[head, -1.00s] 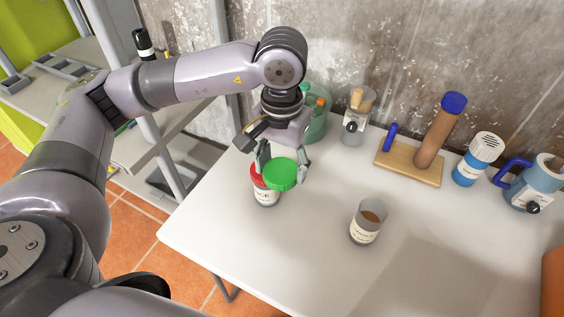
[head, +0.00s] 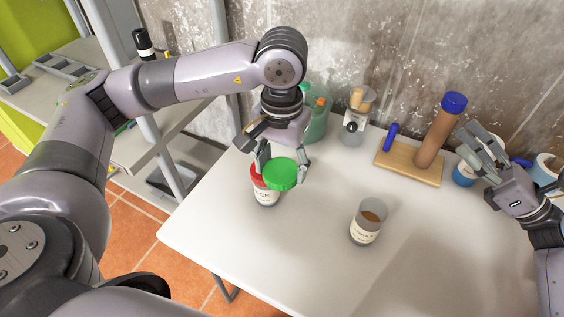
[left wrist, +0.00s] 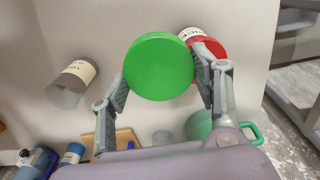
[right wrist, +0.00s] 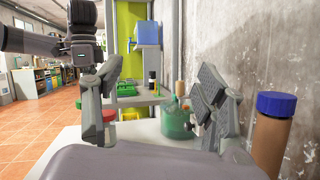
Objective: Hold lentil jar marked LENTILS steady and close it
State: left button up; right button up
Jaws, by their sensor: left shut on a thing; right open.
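The open clear jar (head: 364,232) stands upright on the table with brown contents and a label too small to read surely; I take it for the lentil jar. It also shows in the left wrist view (left wrist: 68,92). My left gripper (head: 283,163) is shut on a round green lid (head: 281,175), held above the table to the left of the jar. The lid fills the space between the fingers in the left wrist view (left wrist: 158,66). My right gripper (head: 478,148) is open and empty, above the table's back right, apart from the jar.
A red-lidded jar (head: 266,197) stands partly hidden behind the green lid. Along the wall are a green container (head: 316,122), a clear jar (head: 355,125), a board (head: 400,172) with a blue-capped brown cylinder (head: 437,135), and a blue container (head: 462,174). The table front is clear.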

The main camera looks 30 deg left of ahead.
jog(key=s+a+f+n+g+h, duration=0.2)
jog(key=s+f+n+g+h, duration=0.25)
jog(key=f, duration=0.75)
jog(key=n+h, duration=0.1)
jog(key=h, duration=0.2)
send_near(370, 230)
jog(key=shift+g, duration=0.45)
jog(key=w+f, duration=0.1)
jog(key=f, duration=0.1)
jog(key=w+f, duration=0.2)
jog(key=shift+w+d+f, duration=0.15)
jog(key=shift+w+f, duration=0.05)
jog(key=shift+f, duration=0.15)
jog(key=shift+a+f, duration=0.25)
jog(key=shift+a, duration=0.3)
jog(key=shift+x, duration=4.4)
jog(key=shift+r, duration=0.1)
jog(key=c, duration=1.1)
jog(key=shift+o, duration=0.2)
pick_arm(q)
jog(key=w+d, duration=0.2)
jog(key=d, duration=0.7)
jog(key=w+d+f, duration=0.1)
jog(key=w+d, duration=0.1)
jog(key=d, duration=0.8)
jog(key=shift+w+f, duration=0.2)
jog(key=shift+f, duration=0.1)
